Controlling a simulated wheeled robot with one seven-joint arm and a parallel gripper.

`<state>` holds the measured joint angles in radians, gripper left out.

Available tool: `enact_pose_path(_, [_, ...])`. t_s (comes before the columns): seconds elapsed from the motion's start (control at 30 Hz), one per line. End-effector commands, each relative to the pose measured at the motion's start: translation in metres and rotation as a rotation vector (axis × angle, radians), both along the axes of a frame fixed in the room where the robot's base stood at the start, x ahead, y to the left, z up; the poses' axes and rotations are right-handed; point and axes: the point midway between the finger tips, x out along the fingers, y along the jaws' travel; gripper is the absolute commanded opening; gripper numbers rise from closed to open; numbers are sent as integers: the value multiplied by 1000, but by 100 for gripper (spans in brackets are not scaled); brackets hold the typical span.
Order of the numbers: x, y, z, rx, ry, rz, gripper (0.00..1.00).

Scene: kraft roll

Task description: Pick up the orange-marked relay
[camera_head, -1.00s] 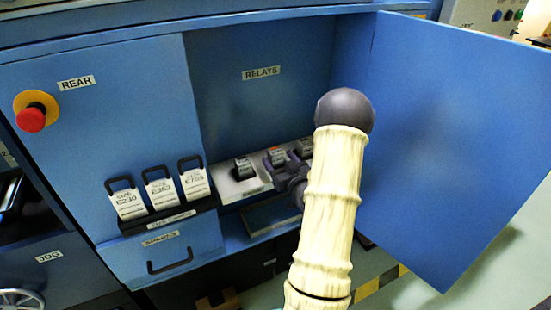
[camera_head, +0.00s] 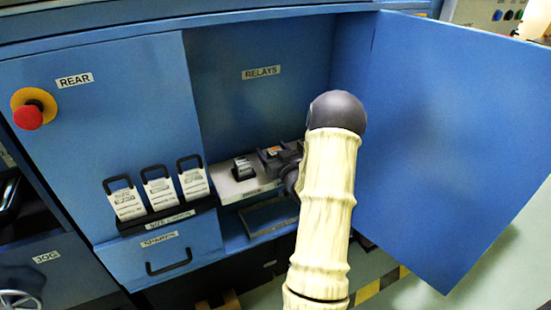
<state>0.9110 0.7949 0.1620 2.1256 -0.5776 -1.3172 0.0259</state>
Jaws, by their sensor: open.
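The orange-marked relay (camera_head: 273,150) is in the open relays compartment, on the pale shelf. Only its orange top mark shows clearly; dark parts of my gripper (camera_head: 272,157) hide most of its body. My gripper is open and is at this relay, with its dark fingers around or just beside it; I cannot tell which, or whether they touch. Another dark relay with a pale label (camera_head: 243,168) stands to the left on the same shelf. My cream arm comes up from below and hides the shelf's right part.
The blue cabinet door (camera_head: 450,140) stands open to the right of my arm. Several white tagged cards with black handles (camera_head: 160,191) stand at the left above a drawer (camera_head: 165,255). A red emergency button (camera_head: 28,117) is at far left. A lower ledge (camera_head: 268,217) lies below the shelf.

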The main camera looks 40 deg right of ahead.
Motion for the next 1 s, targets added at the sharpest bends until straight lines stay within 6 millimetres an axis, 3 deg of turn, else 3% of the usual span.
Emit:
enact_pose_path(0.13, [0, 0, 0, 0, 0, 0, 65])
enact_pose_path(0.3, [0, 0, 0, 0, 0, 0, 32])
enact_pose_path(0.4, [0, 0, 0, 0, 0, 0, 17])
enact_pose_path(0.73, [0, 0, 7, -1, -1, 0, 17])
enact_pose_path(1.0, [0, 0, 54, -4, -3, 1, 17])
